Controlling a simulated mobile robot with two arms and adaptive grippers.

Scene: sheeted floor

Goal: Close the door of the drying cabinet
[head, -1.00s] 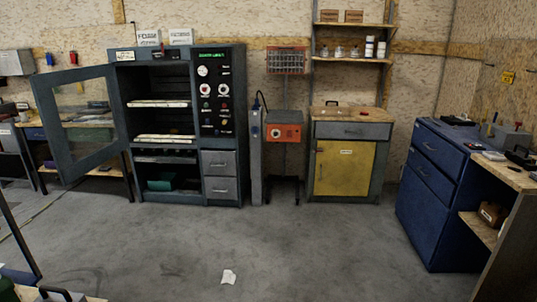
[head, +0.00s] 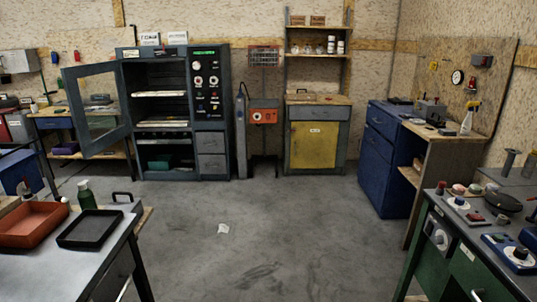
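The drying cabinet (head: 210,112) stands against the back wall, left of centre, a dark blue-grey unit with a control panel on its right side. Its framed door (head: 77,112) with a window swings out wide open to the left. White trays (head: 160,122) lie on the shelves inside. The cabinet is some way off across the floor. Neither of my grippers shows in the head view.
A bench with a red tray (head: 32,226) and a black tray (head: 90,229) stands near left. A green workbench (head: 462,258) stands near right. A blue drawer unit (head: 380,160) is farther right. The grey floor between is clear except for a scrap of paper (head: 223,228).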

